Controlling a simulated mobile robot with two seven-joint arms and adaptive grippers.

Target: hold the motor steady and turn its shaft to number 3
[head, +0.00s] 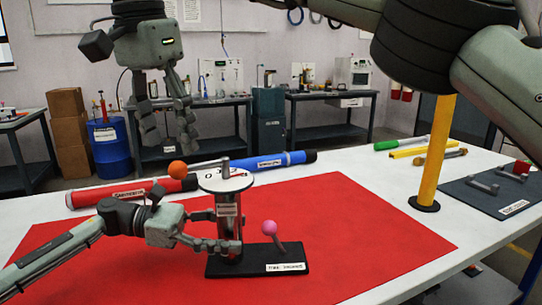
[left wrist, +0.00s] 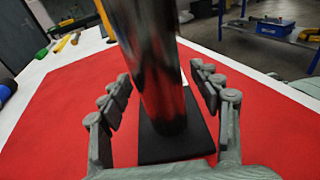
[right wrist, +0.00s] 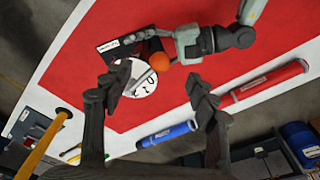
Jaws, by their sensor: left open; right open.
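The motor (head: 229,211) is an upright silver cylinder on a black base (head: 228,265) on the red mat. Its round white top dial (head: 211,184) has dark marks too small to read. A shaft stands on the dial, with a lever ending in an orange ball (head: 178,169) that points left. My left gripper (head: 222,232) is open around the cylinder low down; the left wrist view shows the cylinder (left wrist: 158,70) between its fingers, with gaps. My right gripper (head: 169,138) is open and empty above and left of the dial. The right wrist view shows the dial (right wrist: 143,82) below its fingers.
A pink ball lever (head: 269,227) stands on the base's right side. Red (head: 130,192) and blue (head: 275,162) tubes lie behind the mat. A yellow post (head: 436,150) and a grey board (head: 490,195) are at the right. The red mat (head: 370,220) is clear right of the base.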

